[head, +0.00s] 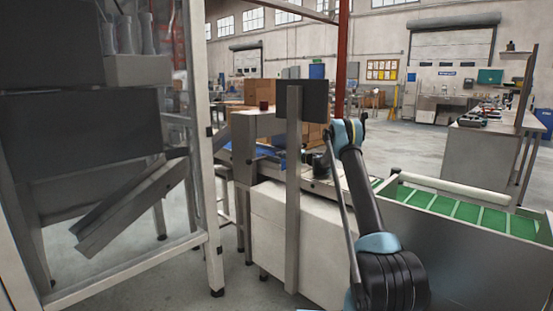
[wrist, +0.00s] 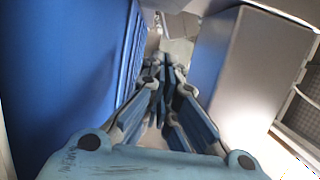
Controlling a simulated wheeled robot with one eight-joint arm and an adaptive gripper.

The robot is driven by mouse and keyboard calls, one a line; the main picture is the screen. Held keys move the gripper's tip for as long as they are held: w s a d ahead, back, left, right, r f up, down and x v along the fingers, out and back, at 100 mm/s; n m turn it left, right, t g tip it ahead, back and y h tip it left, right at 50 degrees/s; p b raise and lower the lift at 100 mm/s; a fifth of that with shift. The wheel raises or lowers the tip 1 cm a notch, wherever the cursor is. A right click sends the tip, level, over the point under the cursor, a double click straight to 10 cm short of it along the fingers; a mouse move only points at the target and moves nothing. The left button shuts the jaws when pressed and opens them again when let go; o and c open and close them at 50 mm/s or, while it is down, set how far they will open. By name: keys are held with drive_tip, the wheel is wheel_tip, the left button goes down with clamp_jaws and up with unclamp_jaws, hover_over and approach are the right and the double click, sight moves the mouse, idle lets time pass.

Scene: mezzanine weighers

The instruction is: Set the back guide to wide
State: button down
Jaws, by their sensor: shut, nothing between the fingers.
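My gripper (wrist: 160,66) is shut and empty in the wrist view, its blue-grey fingers together. It points down a gap between a large blue surface (wrist: 62,75) on the left and a pale metal block (wrist: 262,75) with a bluish side face on the right. I see no clear contact with either. I cannot tell which surface, if any, is the back guide or how it is set. In the head view my arm reaches over the conveyor line (head: 320,186). The guide there is too small or hidden behind the arm and the post.
A grey post with a dark screen (head: 302,103) stands in front of the line. A white cabinet (head: 285,235) is below it. A conveyor with green slats (head: 455,207) is at right. A metal frame (head: 203,150) stands at left. Open floor lies beyond.

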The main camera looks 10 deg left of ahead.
drive_tip(key=v, duration=0.8)
drive_tip(key=shift+s+d+r, duration=0.1)
drive_tip(key=shift+d+r, duration=0.05)
drive_tip(key=shift+d, duration=0.1)
